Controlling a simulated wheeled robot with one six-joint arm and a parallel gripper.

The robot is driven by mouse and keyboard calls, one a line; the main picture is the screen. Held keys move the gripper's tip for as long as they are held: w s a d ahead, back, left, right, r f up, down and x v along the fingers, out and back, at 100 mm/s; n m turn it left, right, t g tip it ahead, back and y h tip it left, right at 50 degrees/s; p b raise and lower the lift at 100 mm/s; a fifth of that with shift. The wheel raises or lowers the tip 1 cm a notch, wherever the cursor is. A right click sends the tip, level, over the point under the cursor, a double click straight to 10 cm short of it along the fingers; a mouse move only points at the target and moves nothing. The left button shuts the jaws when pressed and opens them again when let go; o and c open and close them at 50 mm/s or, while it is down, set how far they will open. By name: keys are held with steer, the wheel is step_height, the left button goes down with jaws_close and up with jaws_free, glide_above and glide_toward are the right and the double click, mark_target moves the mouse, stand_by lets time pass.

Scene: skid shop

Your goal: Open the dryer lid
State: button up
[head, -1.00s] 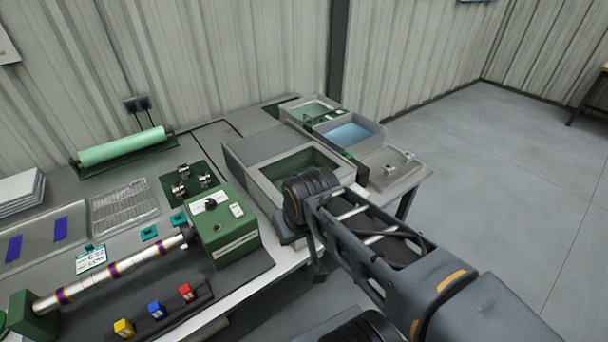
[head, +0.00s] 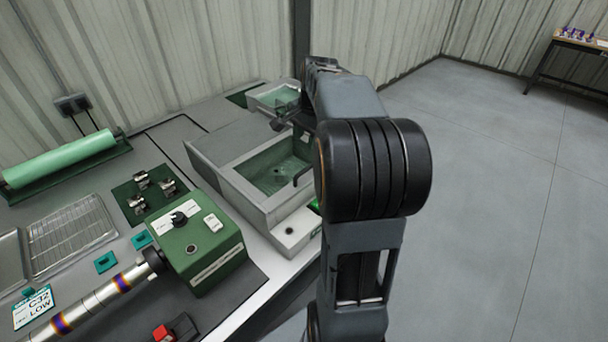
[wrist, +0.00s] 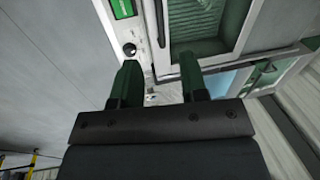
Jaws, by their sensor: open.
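The dryer is a grey box (head: 213,153) on the bench in the head view. Its lid (head: 236,187) is a pale frame around a green-tinted window, lying flat as far as I can tell. A dark handle bar (head: 304,174) shows at its right edge, partly behind my arm.
A green control box (head: 205,240) with a knob stands left of the dryer. A tray (head: 268,97) is behind it; a blue-filled tray (wrist: 222,84) shows in the wrist view. A green roll (head: 60,158) lies at the left. The floor (head: 490,200) at right is clear.

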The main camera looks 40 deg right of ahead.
mark_target(303, 171)
steer(key=shift+m, duration=0.5)
steer(key=w+f, duration=0.1)
steer(key=f, duration=0.3)
steer(key=w+f, duration=0.1)
steer(key=f, duration=0.4)
steer(key=w+d+f, duration=0.1)
steer(key=f, duration=0.4)
steer(key=shift+d+b, duration=0.1)
steer(key=shift+b, duration=0.3)
steer(key=shift+c, duration=0.3)
jaws_close()
